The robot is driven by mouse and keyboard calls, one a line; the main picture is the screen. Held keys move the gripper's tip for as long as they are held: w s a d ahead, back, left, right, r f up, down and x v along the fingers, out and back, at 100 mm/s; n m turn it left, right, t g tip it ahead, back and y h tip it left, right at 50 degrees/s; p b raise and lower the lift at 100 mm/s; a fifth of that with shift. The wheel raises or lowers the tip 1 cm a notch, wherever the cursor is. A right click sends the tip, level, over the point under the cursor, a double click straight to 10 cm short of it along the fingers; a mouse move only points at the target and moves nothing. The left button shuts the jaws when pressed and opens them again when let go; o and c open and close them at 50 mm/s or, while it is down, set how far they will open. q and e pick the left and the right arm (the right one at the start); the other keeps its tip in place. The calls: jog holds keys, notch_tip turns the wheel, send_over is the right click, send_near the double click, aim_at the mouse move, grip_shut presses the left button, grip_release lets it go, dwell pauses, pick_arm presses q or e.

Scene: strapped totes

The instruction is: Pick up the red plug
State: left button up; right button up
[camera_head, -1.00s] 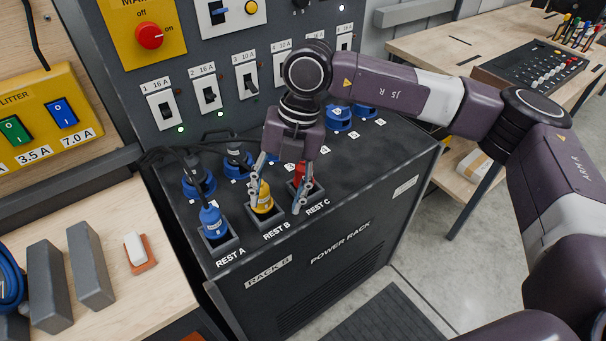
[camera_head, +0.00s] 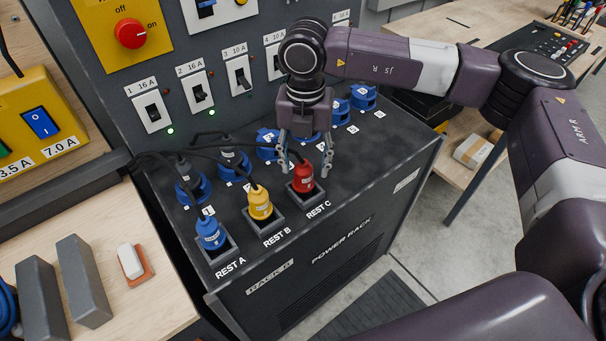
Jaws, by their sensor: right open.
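The red plug (camera_head: 302,178) stands upright in the REST C holder at the front of the black power rack. My right gripper (camera_head: 305,172) points down at the red plug from above and behind it, with its two fingers spread. The left finger is near the plug's left side and the right finger is beyond its right side. I cannot tell whether either finger touches it. The yellow plug (camera_head: 260,203) stands in REST B and the blue plug (camera_head: 210,232) in REST A. My left gripper is not in view.
Several blue sockets, such as one (camera_head: 340,112), line the rack top behind the rests. Black cables (camera_head: 200,150) loop at the left. The switch panel (camera_head: 165,75) rises behind. A wooden bench (camera_head: 150,290) with grey blocks (camera_head: 84,280) stands at the left.

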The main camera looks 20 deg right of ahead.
aim_at(303, 176)
jog(key=f+p, duration=0.1)
jog(key=f, duration=0.2)
jog(key=shift+w+a+f+p, duration=0.2)
jog(key=shift+f+p, duration=0.1)
jog(key=shift+p, duration=0.1)
jog(key=shift+f, duration=0.5)
jog(key=c, duration=1.4)
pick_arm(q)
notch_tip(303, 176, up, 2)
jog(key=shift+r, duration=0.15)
pick_arm(e)
jog(key=shift+o, duration=0.2)
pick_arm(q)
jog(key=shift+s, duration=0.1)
